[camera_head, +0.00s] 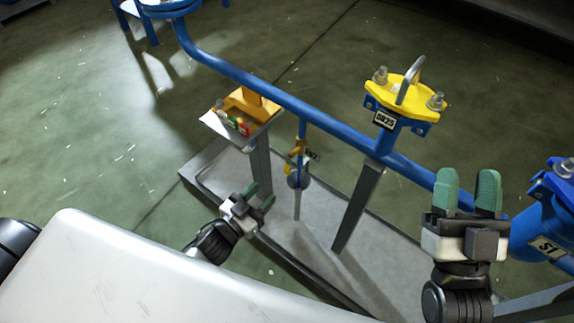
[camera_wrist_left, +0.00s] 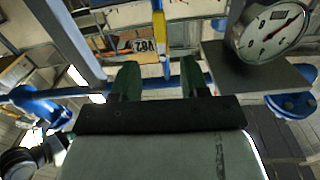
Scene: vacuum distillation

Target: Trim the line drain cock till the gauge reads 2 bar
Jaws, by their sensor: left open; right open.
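The line drain cock (camera_head: 297,160) hangs under the blue pipe, with a small orange-yellow part and a tag. In the left wrist view a yellow lever (camera_wrist_left: 158,22) and a tag (camera_wrist_left: 146,46) reading V62 show just beyond my fingertips. The gauge (camera_wrist_left: 268,30) is at the upper right there, a round white dial with a red needle; its numbers are too small to read. I cannot make out its dial in the head view. My left gripper (camera_head: 260,196) is open and empty, to the left of the cock and apart from it. My right gripper (camera_head: 468,180) is open and empty at the right.
The blue pipe (camera_head: 260,88) runs across above a grey tray (camera_head: 200,175). A yellow flange (camera_head: 405,92) tops the pipe at right. A plate with an orange piece (camera_head: 247,104) stands left of the cock. A blue fitting marked S1 (camera_head: 535,228) is at far right.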

